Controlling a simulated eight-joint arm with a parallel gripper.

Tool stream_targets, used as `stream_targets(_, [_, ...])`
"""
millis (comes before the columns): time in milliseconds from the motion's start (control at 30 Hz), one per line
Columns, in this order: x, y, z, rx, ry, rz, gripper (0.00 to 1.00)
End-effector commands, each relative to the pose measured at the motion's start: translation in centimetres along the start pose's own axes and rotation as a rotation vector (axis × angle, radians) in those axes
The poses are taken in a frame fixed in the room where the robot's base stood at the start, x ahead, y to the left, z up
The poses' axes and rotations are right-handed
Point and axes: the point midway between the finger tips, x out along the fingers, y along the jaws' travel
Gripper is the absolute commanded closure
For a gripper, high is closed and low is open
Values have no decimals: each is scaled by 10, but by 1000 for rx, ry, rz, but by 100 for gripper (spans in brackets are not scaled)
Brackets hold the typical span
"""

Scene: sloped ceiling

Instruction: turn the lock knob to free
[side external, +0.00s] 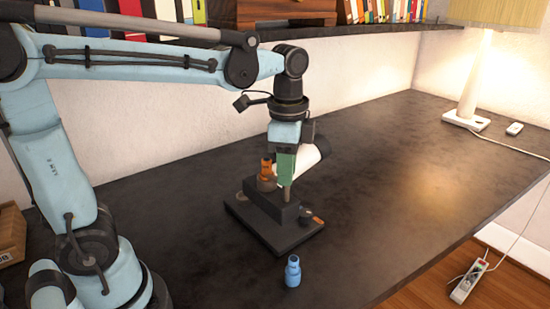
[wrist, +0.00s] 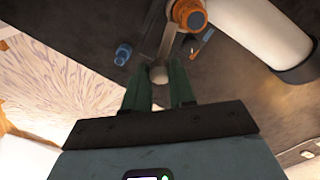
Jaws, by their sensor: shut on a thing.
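A black stand (side external: 245,228) with a raised block sits on the dark table. A grey round knob (wrist: 158,74) shows between my fingertips in the wrist view, at the near end of a flat grey bar (wrist: 168,38). My gripper (side external: 287,180), with green fingers, points down over the stand's block and is shut on this knob. A small dark knob (side external: 306,214) sits on the stand's right corner beside an orange mark (side external: 318,220). I cannot tell for sure which knob is the lock knob. An orange-collared part (side external: 267,166) rises left of my gripper.
A white cylinder (side external: 314,154) is right behind my gripper, close to it. A small blue bottle (side external: 292,271) stands in front of the stand. A lamp (side external: 470,90) is at the back right. A shelf (side external: 350,38) with books runs above.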

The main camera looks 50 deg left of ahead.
Motion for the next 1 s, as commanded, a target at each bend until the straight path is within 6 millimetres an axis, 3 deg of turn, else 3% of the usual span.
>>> stream_targets(1000, [0,0,0,-958,-11,0,100])
